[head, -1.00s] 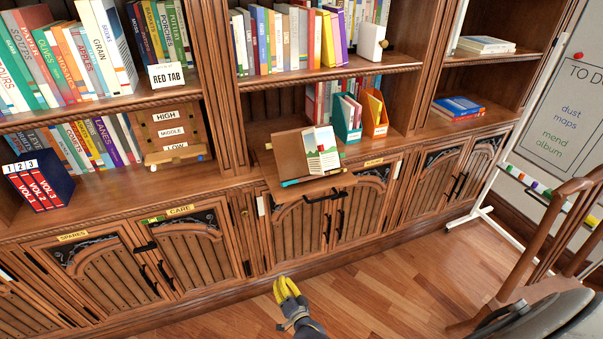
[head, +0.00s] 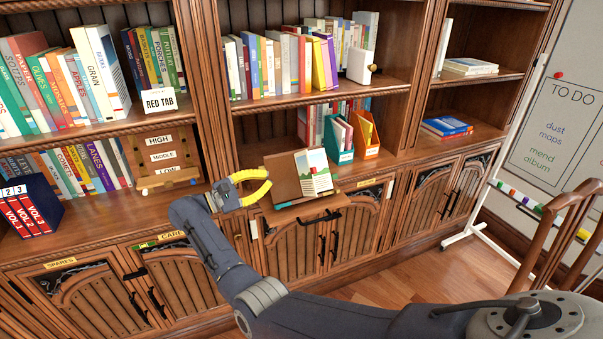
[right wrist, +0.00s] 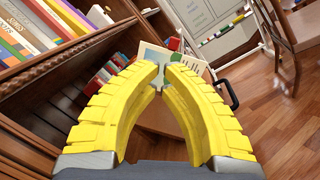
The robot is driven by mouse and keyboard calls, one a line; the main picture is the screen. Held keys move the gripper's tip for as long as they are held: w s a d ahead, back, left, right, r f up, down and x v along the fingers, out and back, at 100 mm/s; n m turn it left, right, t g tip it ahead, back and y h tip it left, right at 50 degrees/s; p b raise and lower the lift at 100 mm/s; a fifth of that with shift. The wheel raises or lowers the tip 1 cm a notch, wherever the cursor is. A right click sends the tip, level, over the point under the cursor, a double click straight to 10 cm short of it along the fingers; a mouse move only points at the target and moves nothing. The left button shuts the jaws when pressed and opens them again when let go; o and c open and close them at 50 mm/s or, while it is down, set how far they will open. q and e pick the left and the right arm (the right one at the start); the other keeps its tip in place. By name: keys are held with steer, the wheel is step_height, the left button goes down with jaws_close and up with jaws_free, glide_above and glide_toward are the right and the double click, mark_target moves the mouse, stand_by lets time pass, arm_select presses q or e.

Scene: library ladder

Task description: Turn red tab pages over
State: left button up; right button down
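An open book with a brown cover (head: 284,168) lies on a small pull-out board at the middle cabinet. A page with a landscape picture (head: 314,165) stands raised at its right side; the picture also shows behind the fingertips in the right wrist view (right wrist: 145,54). A card reading "RED TAB" (head: 160,101) stands on the upper left shelf. My right gripper (head: 270,181) has yellow fingers, its tips close together with a narrow empty gap, just left of the book. My left gripper is not in view.
A wooden HIGH/MIDDLE/LOW board (head: 162,158) and red volumes (head: 25,213) stand at the left. Teal (head: 338,140) and orange (head: 366,135) file holders stand behind the book. A chair (head: 560,235) and a whiteboard (head: 555,125) are at the right.

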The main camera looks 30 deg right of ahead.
mark_target(310, 171)
steer(key=s+d+f+m+y, duration=0.1)
steer(key=d+m, duration=0.1)
steer(key=d, duration=1)
steer(key=shift+d+g+y, duration=0.3)
steer(key=shift+d+y, duration=0.1)
steer(key=shift+s, duration=0.1)
steer(key=shift+d, duration=0.1)
steer(key=shift+s+d+t+y, duration=0.1)
steer(key=shift+d+t+y, duration=0.2)
steer(key=shift+t, duration=0.2)
steer(key=shift+d+n, duration=0.15)
steer(key=shift+n, duration=0.15)
